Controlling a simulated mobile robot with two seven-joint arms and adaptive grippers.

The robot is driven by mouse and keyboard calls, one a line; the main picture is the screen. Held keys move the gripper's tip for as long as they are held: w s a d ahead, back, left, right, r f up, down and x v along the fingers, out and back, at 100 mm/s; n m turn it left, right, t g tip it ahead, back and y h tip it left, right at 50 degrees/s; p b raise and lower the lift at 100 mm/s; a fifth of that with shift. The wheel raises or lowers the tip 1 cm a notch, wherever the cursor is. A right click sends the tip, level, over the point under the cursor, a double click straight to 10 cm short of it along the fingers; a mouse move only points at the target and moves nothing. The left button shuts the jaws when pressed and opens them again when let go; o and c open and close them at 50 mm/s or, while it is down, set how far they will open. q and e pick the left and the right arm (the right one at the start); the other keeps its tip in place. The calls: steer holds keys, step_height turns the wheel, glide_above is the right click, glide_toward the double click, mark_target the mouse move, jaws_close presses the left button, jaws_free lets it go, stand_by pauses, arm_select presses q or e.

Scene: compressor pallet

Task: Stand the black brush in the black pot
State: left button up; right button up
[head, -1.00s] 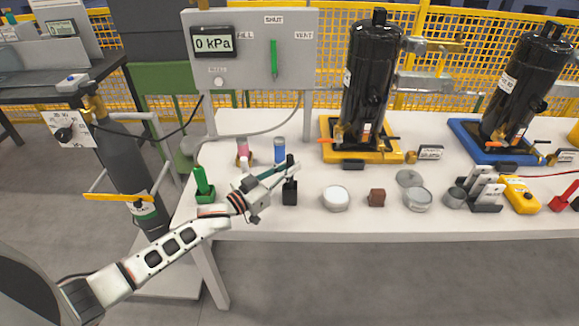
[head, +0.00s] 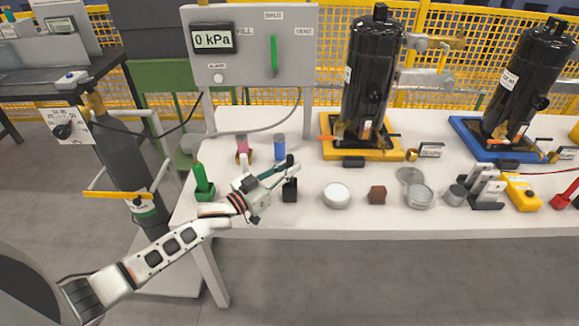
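The black pot (head: 290,195) stands near the front of the white table, left of the middle. My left gripper (head: 288,170) is just above it, reaching in from the left. Its fingers look closed around the black brush (head: 290,159), whose dark upper end shows above the fingertips, roughly upright over the pot. The fingers hide the brush's middle. I cannot tell whether its lower end is inside the pot or just above it. My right gripper is not in view.
A green brush in a green pot (head: 204,194) stands left of my gripper. Pink and blue bottles (head: 280,148) are behind. Black compressors (head: 367,85) stand farther back.

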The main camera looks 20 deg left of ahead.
arm_select(q)
steer(key=o, duration=0.4)
steer(key=v, duration=1.2)
